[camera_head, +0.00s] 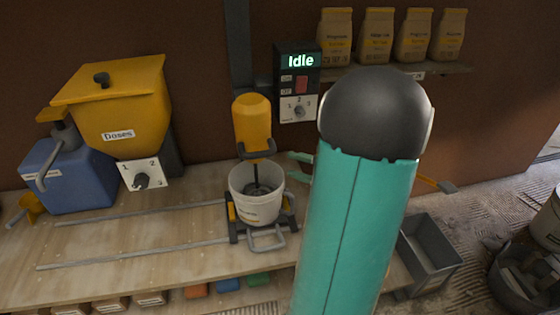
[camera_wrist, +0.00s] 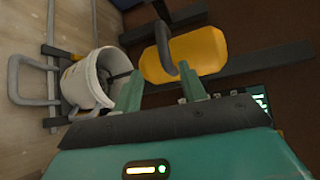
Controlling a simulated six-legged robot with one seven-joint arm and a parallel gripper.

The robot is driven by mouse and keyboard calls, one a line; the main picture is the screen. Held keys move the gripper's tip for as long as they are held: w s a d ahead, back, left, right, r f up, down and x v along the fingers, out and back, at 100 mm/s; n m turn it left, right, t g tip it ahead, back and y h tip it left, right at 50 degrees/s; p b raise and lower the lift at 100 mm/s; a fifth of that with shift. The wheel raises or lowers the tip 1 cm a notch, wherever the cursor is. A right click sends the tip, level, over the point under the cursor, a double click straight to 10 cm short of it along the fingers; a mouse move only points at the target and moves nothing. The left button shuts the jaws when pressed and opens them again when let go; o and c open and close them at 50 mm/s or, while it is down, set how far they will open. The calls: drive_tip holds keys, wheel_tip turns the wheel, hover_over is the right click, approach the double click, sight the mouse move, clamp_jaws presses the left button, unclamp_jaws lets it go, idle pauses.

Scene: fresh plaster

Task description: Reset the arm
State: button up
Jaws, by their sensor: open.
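My arm (camera_head: 355,230), teal with a dark rounded joint, stands upright across the head view and hides part of the bench. In the wrist view my gripper (camera_wrist: 162,88) has its two teal fingers apart, with nothing seen between them. A fingertip also shows beside the arm in the head view, right of the white bucket (camera_head: 252,207). The bucket stands under the yellow mixer (camera_head: 252,122), whose shaft reaches into it. In the wrist view the mixer (camera_wrist: 190,55) lies beyond the fingers, and the bucket (camera_wrist: 88,82) is to their left. My gripper appears apart from both.
A control box (camera_head: 297,85) reads "Idle". A yellow "Doses" hopper (camera_head: 115,110) and a blue jug (camera_head: 70,175) stand left on the wooden bench (camera_head: 120,245). Several paper bags line the shelf (camera_head: 440,68). A grey bin (camera_head: 430,255) and a dark tub (camera_head: 520,280) are right.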

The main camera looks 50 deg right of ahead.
drive_tip(key=shift+v, duration=0.95)
drive_tip(key=shift+a, duration=0.15)
drive_tip(key=w+a+r+n+g+y, duration=0.1)
drive_tip(key=w+a+n+g+y, duration=0.25)
drive_tip(key=a, duration=0.85)
drive_tip(key=a+r+n+g+y, duration=0.2)
drive_tip(key=a+n+g, duration=0.35)
drive_tip(key=a, duration=0.55)
drive_tip(key=s+a+r+n+h, duration=0.2)
drive_tip(key=s+a+n+h, duration=0.1)
drive_tip(key=a+n+h, duration=0.1)
drive_tip(key=s+a+r+n+g+h, duration=0.1)
drive_tip(key=s+a+r+n+h, duration=0.2)
drive_tip(key=a, duration=0.4)
drive_tip(key=shift+s+n+h, duration=0.2)
drive_tip(key=shift+n+h, duration=0.5)
drive_tip(key=shift+h, duration=0.15)
drive_tip(key=shift+d, duration=0.2)
